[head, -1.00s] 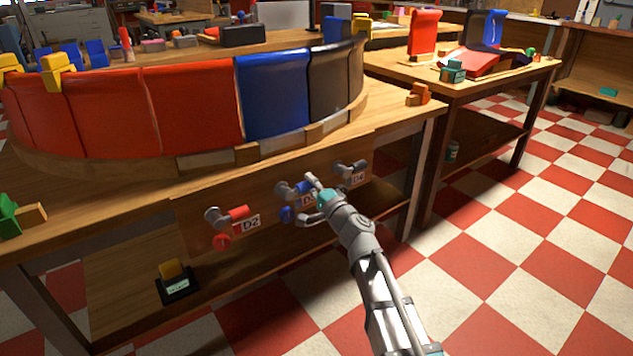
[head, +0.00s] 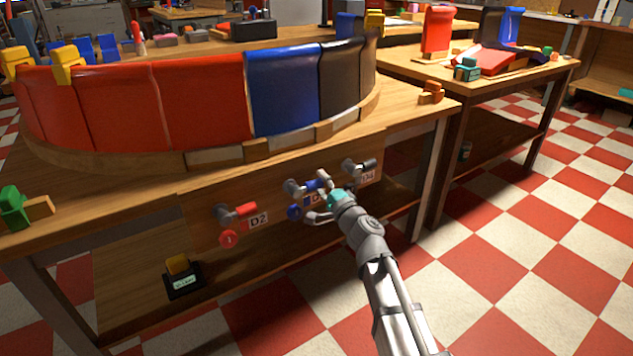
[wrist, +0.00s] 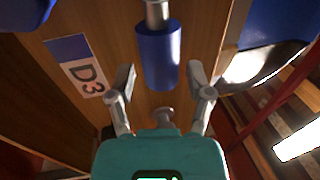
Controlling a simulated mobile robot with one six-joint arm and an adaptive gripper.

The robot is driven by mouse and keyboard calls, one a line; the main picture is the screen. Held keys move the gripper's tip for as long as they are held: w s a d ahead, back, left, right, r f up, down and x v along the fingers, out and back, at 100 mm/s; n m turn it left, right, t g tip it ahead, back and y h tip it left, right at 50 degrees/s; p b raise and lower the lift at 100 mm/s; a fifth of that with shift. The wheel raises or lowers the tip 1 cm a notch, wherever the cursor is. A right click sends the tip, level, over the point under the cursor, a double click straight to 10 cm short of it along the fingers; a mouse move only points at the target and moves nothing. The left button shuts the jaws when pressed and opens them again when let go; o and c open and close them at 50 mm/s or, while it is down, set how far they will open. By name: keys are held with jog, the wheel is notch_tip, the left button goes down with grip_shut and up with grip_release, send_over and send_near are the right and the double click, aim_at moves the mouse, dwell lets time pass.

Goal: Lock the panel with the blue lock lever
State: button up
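The blue lock lever (head: 314,184) is on the front board of the table, beside the D3 label. In the wrist view its blue grip (wrist: 158,58) hangs from a metal shaft, with the D3 label (wrist: 82,70) to its left. My gripper (head: 318,196) is at the lever in the head view. In the wrist view my gripper (wrist: 160,82) is open, with one finger on each side of the lower end of the blue grip. I see gaps between fingers and grip. The blue panel (head: 285,90) stands upright on the table above, in the curved row.
A red lever (head: 240,211) with a D2 label is to the left, and a dark lever (head: 364,167) by D4 is close on the right. The table edge overhangs the levers. Checkered floor is free at right.

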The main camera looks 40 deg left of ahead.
jog(key=shift+s+a, duration=0.1)
jog(key=shift+s, duration=0.1)
dwell(0.4)
jog(key=shift+w+d+r, duration=0.1)
jog(key=shift+d, duration=0.25)
jog(key=w+d+f+n+g+h+p, duration=0.1)
jog(key=w+d+f+n+h+p, duration=0.15)
jog(key=d, duration=0.95)
jog(key=w+d+f+n+g+h+p, duration=0.1)
jog(key=d+f+n+g+h+p, duration=0.2)
jog(key=d, duration=0.9)
jog(key=w+d+f+n+h+p, duration=0.2)
jog(key=d+h+p, duration=0.25)
jog(key=d, duration=0.65)
jog(key=s+d+m+g+h+p, duration=0.1)
jog(key=s+d+h, duration=0.15)
jog(key=d, duration=0.75)
jog(key=s+d+m+h+p, duration=0.15)
jog(key=d+h, duration=0.25)
jog(key=d, duration=0.5)
jog(key=s+d+m+g+h+p, duration=0.1)
jog(key=s+d+h+p, duration=0.15)
jog(key=d, duration=0.75)
notch_tip(320, 180, up, 36)
jog(key=p, duration=3.6)
jog(key=shift+a+r, duration=0.2)
jog(key=shift+s, duration=0.1)
